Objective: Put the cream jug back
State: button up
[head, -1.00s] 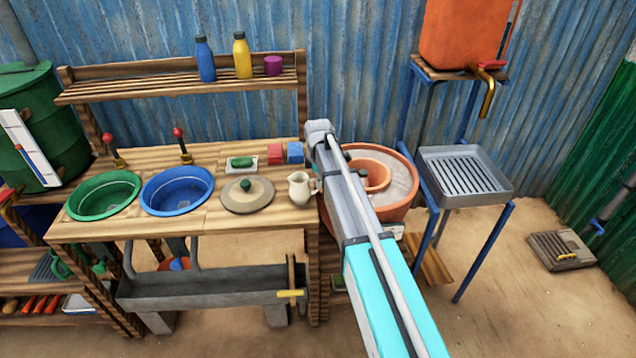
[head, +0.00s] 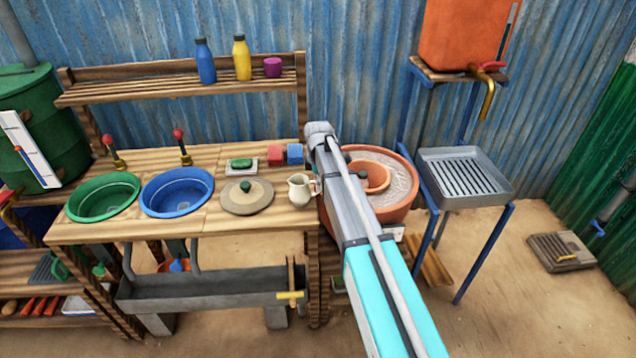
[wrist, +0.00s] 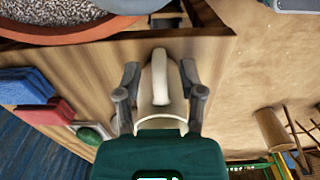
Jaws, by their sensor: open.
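The cream jug (head: 299,188) stands upright at the right front corner of the wooden counter (head: 232,222), right of the round lid with a green knob (head: 246,196). In the wrist view the jug's pale handle and body (wrist: 158,85) lie between the two grey fingers of my gripper (wrist: 160,82). The fingers are open, one on each side of the jug, and I see no clear grip on it. In the head view my arm hides most of my gripper.
A terracotta bowl (head: 398,206) is just right of the counter, partly behind my arm. Green and blue basins (head: 176,205) are at left.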

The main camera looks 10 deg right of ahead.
notch_tip(320, 180, up, 12)
jog(key=p, duration=1.2)
jog(key=shift+r, duration=0.1)
jog(key=shift+s, duration=0.15)
dwell(0.5)
jog(key=s+d+m, duration=0.4)
jog(key=s+m, duration=0.5)
jog(key=s, duration=0.4)
jog(key=s+d+m, duration=0.4)
jog(key=s+m, duration=0.5)
jog(key=s, duration=0.5)
jog(key=shift+s+d, duration=0.15)
jog(key=shift+d, duration=0.05)
